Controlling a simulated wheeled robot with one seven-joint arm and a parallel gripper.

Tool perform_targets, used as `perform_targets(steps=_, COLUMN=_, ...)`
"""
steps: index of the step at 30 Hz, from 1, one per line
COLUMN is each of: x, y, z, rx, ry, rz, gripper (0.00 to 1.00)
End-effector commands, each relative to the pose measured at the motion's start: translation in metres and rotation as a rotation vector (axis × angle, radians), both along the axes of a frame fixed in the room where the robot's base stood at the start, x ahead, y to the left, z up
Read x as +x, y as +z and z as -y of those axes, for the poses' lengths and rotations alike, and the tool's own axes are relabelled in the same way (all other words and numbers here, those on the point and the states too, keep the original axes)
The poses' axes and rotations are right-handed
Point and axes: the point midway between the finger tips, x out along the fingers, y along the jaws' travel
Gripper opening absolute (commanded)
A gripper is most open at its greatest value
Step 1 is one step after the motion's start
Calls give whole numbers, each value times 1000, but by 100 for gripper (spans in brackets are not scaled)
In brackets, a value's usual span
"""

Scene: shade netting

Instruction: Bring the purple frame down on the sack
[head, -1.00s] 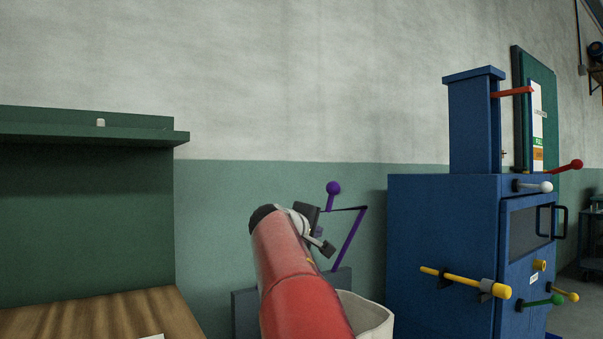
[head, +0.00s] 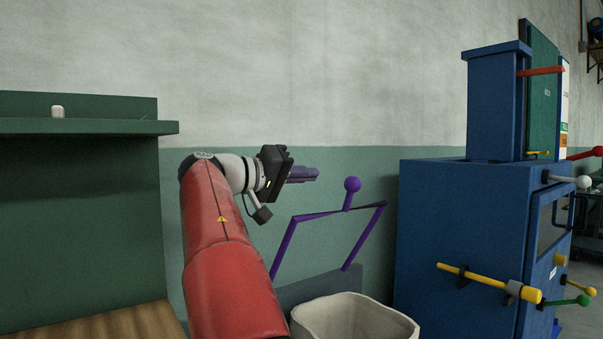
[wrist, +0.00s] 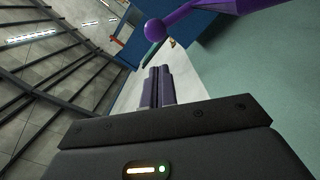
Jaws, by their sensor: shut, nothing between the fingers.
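The purple frame (head: 364,234) stands raised behind the sack, with a purple ball knob (head: 352,184) on top of its crossbar. The pale, open-topped sack (head: 345,314) is below and in front of the frame, cut off by the lower edge of the head view. My gripper (head: 316,174) is left of the knob and slightly above it, apart from it, with its fingers pointing right. Its fingers (wrist: 158,87) are together and empty. In the wrist view, the knob (wrist: 155,30) and part of the frame (wrist: 210,14) show beyond the fingertips.
A blue cabinet (head: 470,235) with coloured levers stands on the right; a yellow bar (head: 490,283) sticks out from its front. A green shelf unit (head: 80,200) with a wooden top (head: 120,323) is on the left. The wall is behind the frame.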

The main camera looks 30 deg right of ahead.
Motion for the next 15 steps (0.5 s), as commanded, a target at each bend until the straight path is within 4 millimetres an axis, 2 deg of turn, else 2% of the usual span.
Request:
perform_targets(steps=1, x=0, y=1, z=11, rx=-1, ry=-4, rz=-1, gripper=0)
perform_targets(steps=6, x=3, y=-1, z=42, rx=0, ry=-2, rz=-3, gripper=0)
perform_targets(steps=9, x=4, y=-2, z=57, rx=0, ry=-1, rz=-2, gripper=0)
perform_targets(steps=15, x=6, y=-3, z=71, rx=0, ry=1, rz=-2, gripper=0)
